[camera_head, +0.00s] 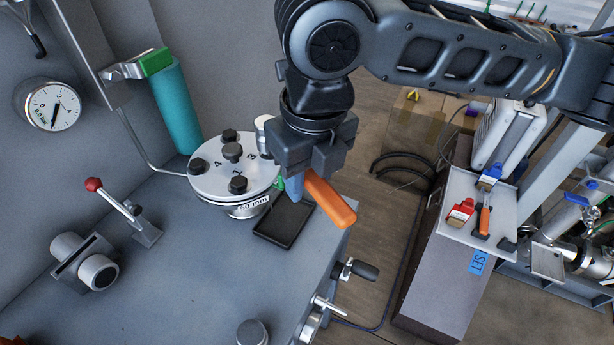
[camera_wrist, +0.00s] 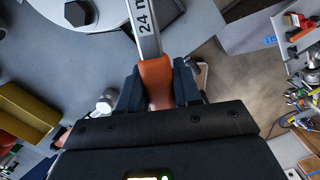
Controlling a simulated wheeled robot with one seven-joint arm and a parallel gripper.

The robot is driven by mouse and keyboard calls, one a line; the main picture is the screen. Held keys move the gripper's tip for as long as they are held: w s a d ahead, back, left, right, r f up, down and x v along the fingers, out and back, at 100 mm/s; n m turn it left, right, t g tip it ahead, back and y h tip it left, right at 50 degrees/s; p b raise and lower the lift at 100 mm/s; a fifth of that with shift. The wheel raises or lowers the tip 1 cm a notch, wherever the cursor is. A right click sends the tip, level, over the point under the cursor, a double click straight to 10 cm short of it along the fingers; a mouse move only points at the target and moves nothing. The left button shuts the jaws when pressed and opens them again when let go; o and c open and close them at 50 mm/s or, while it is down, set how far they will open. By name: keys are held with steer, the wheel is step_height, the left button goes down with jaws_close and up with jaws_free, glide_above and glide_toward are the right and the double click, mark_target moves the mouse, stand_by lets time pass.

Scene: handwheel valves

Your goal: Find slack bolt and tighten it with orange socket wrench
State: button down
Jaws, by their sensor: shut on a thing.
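My gripper (camera_head: 304,172) is shut on the orange handle of a wrench (camera_head: 330,202), held above the bench by the flange. In the wrist view, the wrench (camera_wrist: 155,82) sits between my two dark fingers (camera_wrist: 158,92). Its grey shaft, marked "24 m", runs out of the top of the picture, so its head is hidden. The round pale flange (camera_head: 218,178) bears several dark bolts and numbers, with 4 and 1 readable. Bolts show at the back (camera_head: 229,136), left (camera_head: 199,166) and front (camera_head: 238,185). One bolt (camera_wrist: 78,12) shows in the wrist view. I cannot tell which is slack.
A black tray (camera_head: 267,236) lies on the grey bench (camera_head: 190,270) beside the flange. A teal cylinder (camera_head: 178,110), a gauge (camera_head: 52,106) and a red-knobbed lever (camera_head: 120,205) stand left. A side stand (camera_head: 455,220) at right holds brushes and an orange-handled tool.

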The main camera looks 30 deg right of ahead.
steer(key=shift+r+g+p, duration=0.25)
steer(key=shift+g+p, duration=0.05)
steer(key=shift+p, duration=0.4)
stand_by(0.5)
steer(key=shift+w+d+n+b, duration=0.1)
steer(key=shift+d+n+b, duration=0.25)
steer(key=shift+d+n, duration=0.15)
steer(key=shift+r, duration=0.15)
steer(key=shift+r+p, duration=0.35)
steer(key=shift+r, duration=0.2)
stand_by(0.4)
stand_by(0.4)
